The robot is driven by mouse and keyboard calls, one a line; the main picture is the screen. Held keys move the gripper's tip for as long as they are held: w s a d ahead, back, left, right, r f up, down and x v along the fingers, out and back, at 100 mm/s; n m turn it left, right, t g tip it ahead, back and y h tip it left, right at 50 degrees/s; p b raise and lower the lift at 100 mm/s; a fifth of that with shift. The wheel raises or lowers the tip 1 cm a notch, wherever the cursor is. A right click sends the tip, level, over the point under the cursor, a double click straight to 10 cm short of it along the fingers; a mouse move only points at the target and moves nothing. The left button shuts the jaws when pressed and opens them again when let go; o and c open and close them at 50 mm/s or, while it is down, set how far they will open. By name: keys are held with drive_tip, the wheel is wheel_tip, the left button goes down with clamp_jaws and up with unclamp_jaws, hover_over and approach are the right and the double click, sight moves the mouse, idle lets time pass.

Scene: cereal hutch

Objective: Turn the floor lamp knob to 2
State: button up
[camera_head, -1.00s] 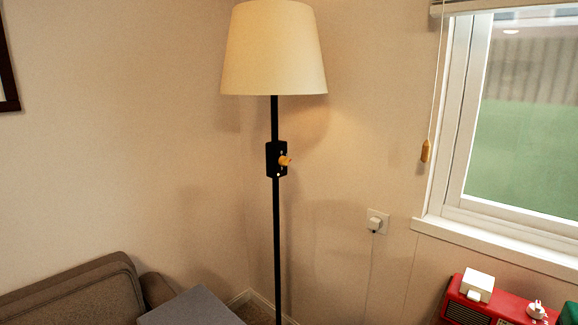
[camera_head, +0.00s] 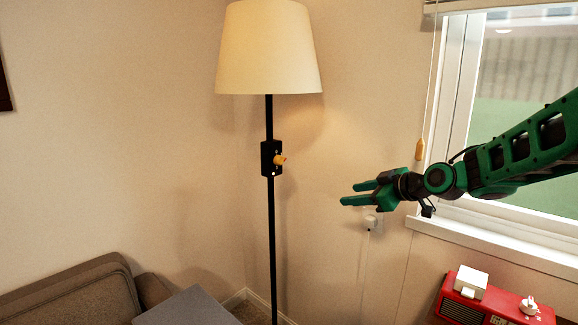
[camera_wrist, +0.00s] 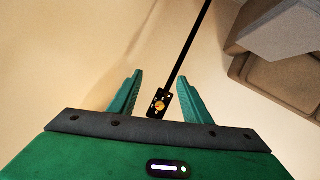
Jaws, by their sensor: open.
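The floor lamp (camera_head: 269,215) stands in the corner with a black pole and a cream shade (camera_head: 268,48). Its orange knob (camera_head: 281,160) sticks out of a black control box (camera_head: 267,158) partway up the pole. My green gripper (camera_head: 348,194) is open and empty, to the right of the knob and a little lower in the head view. In the wrist view the knob (camera_wrist: 159,105) and its box show between my two open fingers (camera_wrist: 158,95), apart from them. Pale dots mark the box around the knob; any numbers are too small to read.
A brown sofa (camera_head: 75,297) and a grey block-like surface (camera_head: 187,309) stand low at the left. A wall plug (camera_head: 371,223), a window cord pull (camera_head: 420,149) and the window sill (camera_head: 470,238) are near my arm.

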sight(283, 161)
drive_tip(key=w+a+r+n+y, duration=0.1)
drive_tip(key=w+a+y, duration=0.1)
drive_tip(key=w+a, duration=0.2)
drive_tip(key=w+a+r+n+y, duration=0.1)
drive_tip(key=w+a, duration=0.3)
drive_tip(key=a, duration=0.5)
drive_tip(key=w+a+r+n+t+y, duration=0.1)
drive_tip(key=w+a+r+n+y, duration=0.1)
drive_tip(key=a, duration=0.5)
drive_tip(key=shift+w+a+r+y, duration=0.15)
drive_tip(key=shift+w+r, duration=0.2)
drive_tip(key=shift+w, duration=0.1)
drive_tip(key=shift+w+a+r+y, duration=0.15)
drive_tip(key=shift+w+r, duration=0.15)
drive_tip(key=shift+w, duration=0.15)
drive_tip(key=c, duration=1)
drive_tip(key=shift+d, duration=0.2)
drive_tip(key=shift+c, duration=0.2)
